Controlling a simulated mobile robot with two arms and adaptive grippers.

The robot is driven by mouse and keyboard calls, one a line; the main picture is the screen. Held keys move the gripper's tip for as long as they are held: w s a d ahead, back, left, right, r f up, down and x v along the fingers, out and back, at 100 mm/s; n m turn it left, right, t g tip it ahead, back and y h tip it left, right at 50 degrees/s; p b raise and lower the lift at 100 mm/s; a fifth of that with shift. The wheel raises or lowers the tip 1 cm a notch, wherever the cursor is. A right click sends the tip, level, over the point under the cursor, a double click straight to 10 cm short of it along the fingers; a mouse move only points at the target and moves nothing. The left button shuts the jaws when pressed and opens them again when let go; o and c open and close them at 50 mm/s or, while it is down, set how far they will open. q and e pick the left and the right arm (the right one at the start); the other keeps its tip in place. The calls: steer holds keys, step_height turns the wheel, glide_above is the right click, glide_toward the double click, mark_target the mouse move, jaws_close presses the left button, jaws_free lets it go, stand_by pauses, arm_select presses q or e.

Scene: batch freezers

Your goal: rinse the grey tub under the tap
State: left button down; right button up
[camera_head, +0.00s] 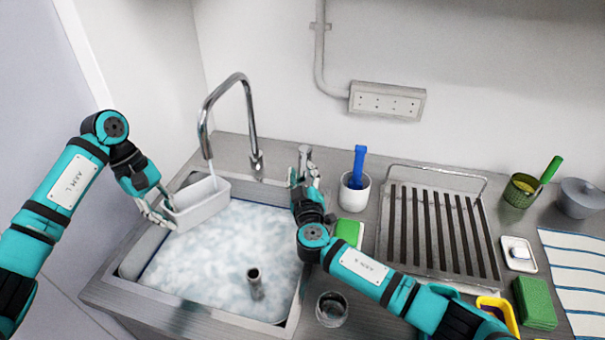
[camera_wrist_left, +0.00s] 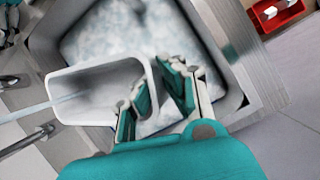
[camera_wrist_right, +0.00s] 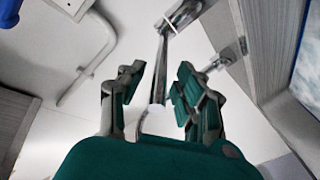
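The grey tub (camera_head: 202,214) is held tilted above the left back of the sink, under the spout of the tap (camera_head: 240,82). A thin stream of water (camera_head: 212,172) runs from the spout into it; the stream also shows in the left wrist view (camera_wrist_left: 45,104). My left gripper (camera_head: 160,208) is closed over the tub's wall, one finger inside and one outside, in the left wrist view (camera_wrist_left: 158,85). My right gripper (camera_head: 304,180) is at the metal tap lever (camera_head: 304,152). Its fingers are apart with a metal post between them in the right wrist view (camera_wrist_right: 155,95).
The sink (camera_head: 190,318) holds foamy water with a standpipe (camera_head: 255,283).

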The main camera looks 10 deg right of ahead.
steer(key=s, duration=0.7)
steer(key=shift+s, duration=0.25)
stand_by(0.8)
